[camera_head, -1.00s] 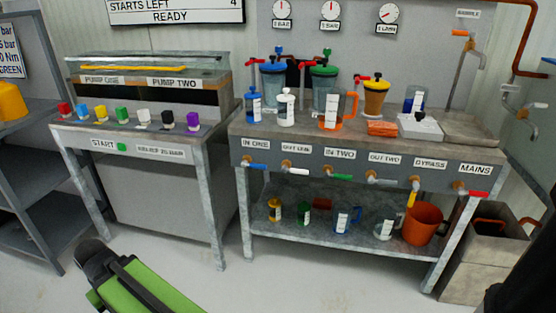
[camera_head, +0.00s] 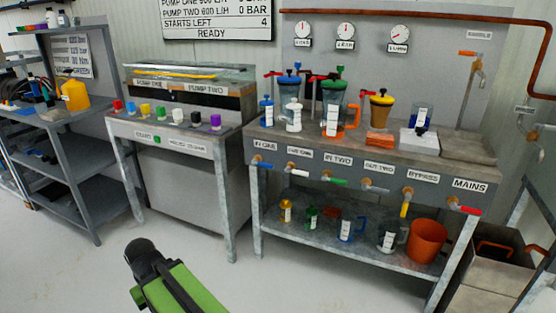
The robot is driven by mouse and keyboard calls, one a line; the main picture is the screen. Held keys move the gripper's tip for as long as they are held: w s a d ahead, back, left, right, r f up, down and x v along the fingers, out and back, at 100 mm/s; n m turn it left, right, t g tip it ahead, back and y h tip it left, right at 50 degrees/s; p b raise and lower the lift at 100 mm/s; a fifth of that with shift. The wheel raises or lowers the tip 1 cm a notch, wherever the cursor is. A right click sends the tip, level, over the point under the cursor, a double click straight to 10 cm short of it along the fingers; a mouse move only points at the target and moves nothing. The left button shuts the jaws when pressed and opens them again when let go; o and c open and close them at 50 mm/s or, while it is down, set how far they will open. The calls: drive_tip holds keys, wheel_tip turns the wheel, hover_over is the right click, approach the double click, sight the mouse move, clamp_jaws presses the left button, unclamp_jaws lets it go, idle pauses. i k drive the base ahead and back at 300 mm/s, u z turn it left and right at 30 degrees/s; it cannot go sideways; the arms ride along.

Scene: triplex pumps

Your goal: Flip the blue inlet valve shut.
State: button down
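The blue valve lever (camera_head: 263,165) sticks out to the right, about level, from its fitting on the bench front. It sits under the label IN ONE (camera_head: 264,146), at the left end of the row of valves. A green and black arm part of mine shows at the bottom left, well apart from the bench and the lever. The gripper's fingers cannot be made out in this view.
White, green, grey, yellow and red levers follow along the bench front; the yellow one (camera_head: 405,208) hangs down. Jugs and an orange bucket (camera_head: 427,241) stand on the lower shelf. The floor (camera_head: 255,285) before the bench is clear.

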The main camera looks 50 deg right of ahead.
sight(266, 165)
drive_tip(key=u, duration=0.15)
drive_tip(key=i, duration=0.9)
drive_tip(key=z, duration=0.1)
